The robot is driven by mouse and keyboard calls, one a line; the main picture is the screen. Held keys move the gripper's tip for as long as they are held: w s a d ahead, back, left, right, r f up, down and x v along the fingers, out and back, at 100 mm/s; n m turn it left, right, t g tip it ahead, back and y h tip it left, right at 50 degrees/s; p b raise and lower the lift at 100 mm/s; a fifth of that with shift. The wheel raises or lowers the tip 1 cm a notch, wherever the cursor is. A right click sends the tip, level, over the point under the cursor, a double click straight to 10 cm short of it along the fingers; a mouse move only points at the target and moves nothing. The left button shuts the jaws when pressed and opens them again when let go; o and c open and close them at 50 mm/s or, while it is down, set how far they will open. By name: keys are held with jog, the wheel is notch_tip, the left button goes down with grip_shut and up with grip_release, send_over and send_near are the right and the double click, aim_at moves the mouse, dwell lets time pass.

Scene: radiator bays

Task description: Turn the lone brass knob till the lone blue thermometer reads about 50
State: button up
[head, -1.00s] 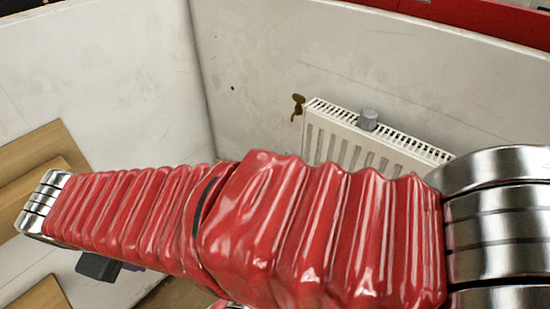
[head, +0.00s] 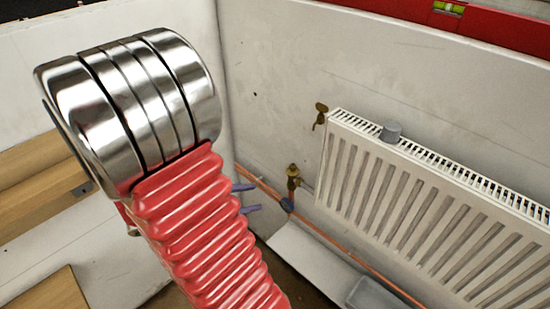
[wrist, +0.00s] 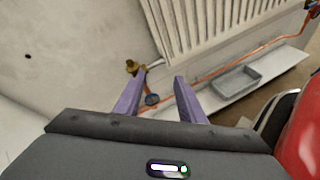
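A brass knob (head: 293,172) sits on the valve at the radiator's lower left; it also shows in the wrist view (wrist: 131,67).
A copper pipe (head: 335,243) runs below. A grey tray (wrist: 237,82) lies under the radiator. Wooden boards (head: 30,205) stand left.

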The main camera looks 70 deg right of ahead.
jog(key=d+f+n+h, duration=0.3)
jog(key=d+n, duration=0.1)
jog(key=d, duration=0.2)
jog(key=n+t+h, duration=0.1)
jog(key=n+h, duration=0.2)
jog(key=n, duration=0.1)
send_near(291, 169)
jog(key=a, duration=0.2)
jog(key=shift+w+a+r, duration=0.2)
jog(key=shift+w+r, duration=0.05)
jog(key=shift+w, duration=0.2)
jog(key=shift+f+x, duration=0.2)
jog(key=shift+x, duration=6.7)
jog(key=shift+c, duration=0.4)
